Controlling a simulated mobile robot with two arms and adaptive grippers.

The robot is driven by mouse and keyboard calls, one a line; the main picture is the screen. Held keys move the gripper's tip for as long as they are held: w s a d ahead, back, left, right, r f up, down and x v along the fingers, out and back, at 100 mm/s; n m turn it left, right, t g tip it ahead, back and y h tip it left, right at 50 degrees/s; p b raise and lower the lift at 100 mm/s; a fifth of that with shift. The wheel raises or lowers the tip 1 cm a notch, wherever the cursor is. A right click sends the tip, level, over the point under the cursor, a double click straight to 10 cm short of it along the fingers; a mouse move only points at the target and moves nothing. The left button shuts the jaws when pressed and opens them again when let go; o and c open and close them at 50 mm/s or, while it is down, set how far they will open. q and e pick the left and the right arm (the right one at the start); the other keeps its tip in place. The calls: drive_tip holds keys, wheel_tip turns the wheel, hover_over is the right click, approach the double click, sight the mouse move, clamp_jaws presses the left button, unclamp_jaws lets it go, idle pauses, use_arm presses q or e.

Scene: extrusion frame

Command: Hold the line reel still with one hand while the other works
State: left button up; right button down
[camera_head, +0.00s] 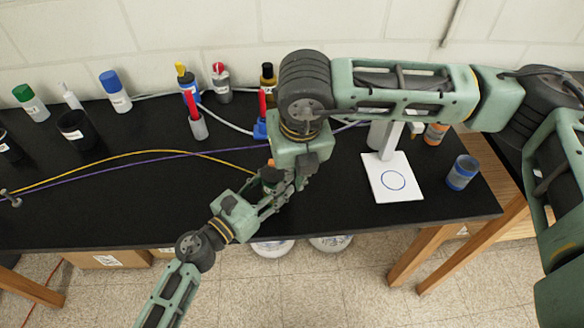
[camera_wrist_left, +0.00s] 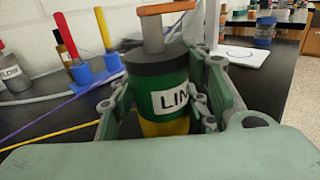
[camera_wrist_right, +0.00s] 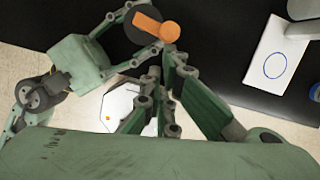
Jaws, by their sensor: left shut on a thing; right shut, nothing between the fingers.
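The line reel is a green cylinder with a dark top, a yellow base and a label reading "LIN". It stands upright in the left wrist view (camera_wrist_left: 160,95). An orange crank (camera_wrist_left: 166,8) sits on a post above its top. My left gripper (camera_head: 266,192) is shut around the reel's sides, one finger on each side. My right gripper (camera_head: 298,182) points down beside the reel, shut and empty. In the right wrist view its fingertips are close to the orange crank (camera_wrist_right: 155,26); I cannot tell whether they touch. In the head view my arms mostly hide the reel.
A white stand base with a blue circle (camera_head: 393,180) and a blue-grey jar (camera_head: 462,172) are at right. Bottles, including a blue-capped one (camera_head: 115,92), line the back. Yellow (camera_head: 130,157) and purple cables cross the black table (camera_head: 130,205), whose left front is clear.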

drive_tip(key=shift+w+d+n, duration=0.2)
drive_tip(key=shift+d+n, duration=0.05)
drive_tip(key=shift+n, duration=0.15)
drive_tip(key=shift+w+d+n+y, duration=0.5)
drive_tip(key=shift+w+d+n, duration=0.6)
drive_tip(key=shift+w+n, duration=0.35)
idle(1.1)
